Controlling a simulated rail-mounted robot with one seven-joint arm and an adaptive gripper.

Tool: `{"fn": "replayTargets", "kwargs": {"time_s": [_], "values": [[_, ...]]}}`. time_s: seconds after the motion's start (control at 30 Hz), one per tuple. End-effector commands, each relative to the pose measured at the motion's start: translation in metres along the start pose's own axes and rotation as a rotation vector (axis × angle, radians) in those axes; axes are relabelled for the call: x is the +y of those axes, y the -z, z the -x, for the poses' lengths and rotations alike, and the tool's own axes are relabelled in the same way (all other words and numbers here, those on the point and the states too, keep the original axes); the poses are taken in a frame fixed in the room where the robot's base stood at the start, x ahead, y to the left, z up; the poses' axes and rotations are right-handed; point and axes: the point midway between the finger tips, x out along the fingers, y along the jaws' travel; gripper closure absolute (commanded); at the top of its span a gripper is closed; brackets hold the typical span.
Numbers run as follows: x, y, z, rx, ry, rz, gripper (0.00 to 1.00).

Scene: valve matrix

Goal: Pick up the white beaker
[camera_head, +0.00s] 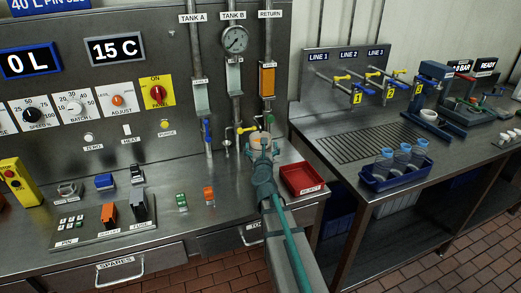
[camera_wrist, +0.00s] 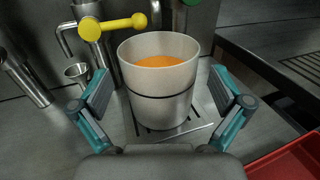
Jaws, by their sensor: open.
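The white beaker (camera_wrist: 160,82) stands upright in the wrist view, with a dark band around it and orange contents showing inside. It stands over a slotted drain, close below a yellow valve handle (camera_wrist: 113,26). My gripper (camera_wrist: 160,105) is open, with one teal finger on each side of the beaker.
A red reject tray (camera_head: 302,178) lies right of my gripper. Pipes and the valve are close behind the beaker. A blue crate with several blue-topped cups (camera_head: 395,170) stands on the right table. Small blocks, one green (camera_head: 181,201) and one orange (camera_head: 209,193), lie to the left.

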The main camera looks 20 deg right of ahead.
Motion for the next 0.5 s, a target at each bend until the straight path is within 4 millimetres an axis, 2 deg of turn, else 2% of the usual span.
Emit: {"fn": "replayTargets", "kwargs": {"time_s": [0.27,0.5], "values": [[0.002,-0.002,-0.04,0.001,0.0,0.001,0.0],[0.001,-0.001,-0.044,0.0,0.0,0.0,0.0]]}}
